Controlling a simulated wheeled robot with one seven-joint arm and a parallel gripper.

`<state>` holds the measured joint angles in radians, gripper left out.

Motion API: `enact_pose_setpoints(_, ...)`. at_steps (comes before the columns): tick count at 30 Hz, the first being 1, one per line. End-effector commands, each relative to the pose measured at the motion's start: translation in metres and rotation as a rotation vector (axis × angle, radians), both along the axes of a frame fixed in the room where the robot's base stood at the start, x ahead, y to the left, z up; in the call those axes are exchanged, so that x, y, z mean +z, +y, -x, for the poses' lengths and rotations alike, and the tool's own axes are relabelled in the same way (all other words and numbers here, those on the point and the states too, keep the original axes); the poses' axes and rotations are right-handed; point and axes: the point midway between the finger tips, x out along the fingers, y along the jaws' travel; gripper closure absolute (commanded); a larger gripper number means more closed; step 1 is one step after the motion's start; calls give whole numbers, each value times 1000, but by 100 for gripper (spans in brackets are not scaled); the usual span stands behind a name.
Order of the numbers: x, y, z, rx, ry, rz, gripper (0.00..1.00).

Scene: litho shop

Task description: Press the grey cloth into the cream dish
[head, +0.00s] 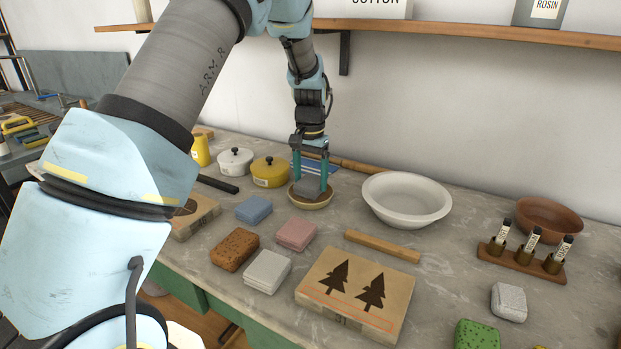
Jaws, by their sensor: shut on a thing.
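My gripper (311,176) points straight down toward the back of the bench. Its teal fingers are shut on a grey cloth (309,187), a small folded block. The cream dish (311,204) is a shallow round dish directly below the fingers. The cloth is at the dish, within its rim as seen from here. I cannot tell whether the cloth touches the dish floor, as the fingers and the cloth hide most of the inside.
Around the dish lie a yellow lidded pot (269,174), a blue folded cloth (254,209), a pink one (296,234) and a wide white bowl (405,201). A stone printed with trees (355,296) lies in front. A vial rack (521,262) stands at right.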

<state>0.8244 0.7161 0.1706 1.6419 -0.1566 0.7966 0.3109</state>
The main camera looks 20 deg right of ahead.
Motion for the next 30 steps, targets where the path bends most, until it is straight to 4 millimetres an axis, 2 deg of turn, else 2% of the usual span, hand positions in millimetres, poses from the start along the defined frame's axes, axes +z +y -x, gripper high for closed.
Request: enact_pose_setpoints(30,-9,0,0,0,0,0,63)
